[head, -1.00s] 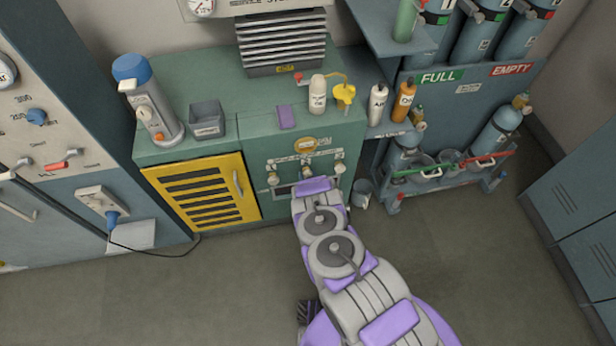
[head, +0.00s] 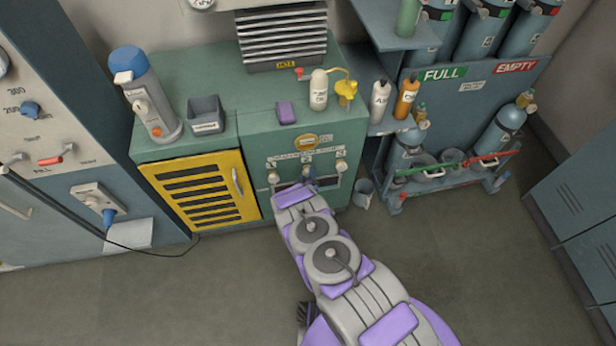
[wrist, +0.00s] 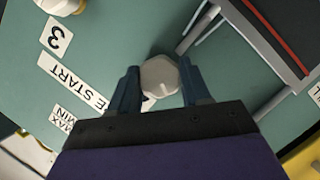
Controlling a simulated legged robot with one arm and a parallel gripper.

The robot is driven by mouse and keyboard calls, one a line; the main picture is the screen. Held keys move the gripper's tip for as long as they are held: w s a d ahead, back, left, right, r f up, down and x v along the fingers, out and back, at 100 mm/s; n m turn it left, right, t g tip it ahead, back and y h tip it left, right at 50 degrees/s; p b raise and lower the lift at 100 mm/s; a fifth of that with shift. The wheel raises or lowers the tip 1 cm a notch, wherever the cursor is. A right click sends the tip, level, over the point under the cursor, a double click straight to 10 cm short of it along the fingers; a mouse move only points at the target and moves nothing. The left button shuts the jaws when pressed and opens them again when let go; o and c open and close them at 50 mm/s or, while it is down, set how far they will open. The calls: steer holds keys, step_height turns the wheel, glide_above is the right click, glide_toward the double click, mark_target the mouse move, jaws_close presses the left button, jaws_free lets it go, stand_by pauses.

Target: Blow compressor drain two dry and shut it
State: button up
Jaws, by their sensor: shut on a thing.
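The compressor drains sit in a row on the front of the green cabinet (head: 222,134). A left drain knob (head: 273,178) and a right drain knob (head: 341,167) are pale and show clear of my arm. My gripper (head: 309,173) is at the middle of the row and mostly covers the drain there. In the wrist view my gripper (wrist: 160,88) has its blue fingers on both sides of a white faceted drain knob (wrist: 160,77), shut on it. The knob marked 3 (wrist: 60,6) is apart at upper left. The held knob's number label is mostly hidden; no airflow or water shows.
A yellow louvred door (head: 203,193) is left of the drains. A small bucket (head: 363,193) stands on the floor to the right. White and orange bottles (head: 380,101) and a cylinder rack (head: 460,165) stand farther right. The floor in front is clear.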

steer(key=shift+s+a+f+n, duration=0.1)
steer(key=shift+a+f+n, duration=0.1)
steer(key=shift+n, duration=0.3)
steer(key=shift+r, duration=0.1)
steer(key=o, duration=1.1)
steer(key=shift+a+h, duration=0.1)
steer(key=shift+h, duration=0.2)
steer(key=shift+c, duration=0.2)
steer(key=shift+s+r, duration=0.1)
steer(key=shift+s, duration=0.05)
steer(key=d+p+v, duration=0.1)
steer(key=p+v, duration=0.3)
steer(key=v, duration=1.3)
steer(key=shift+a+f, duration=0.35)
steer(key=shift+a, duration=0.1)
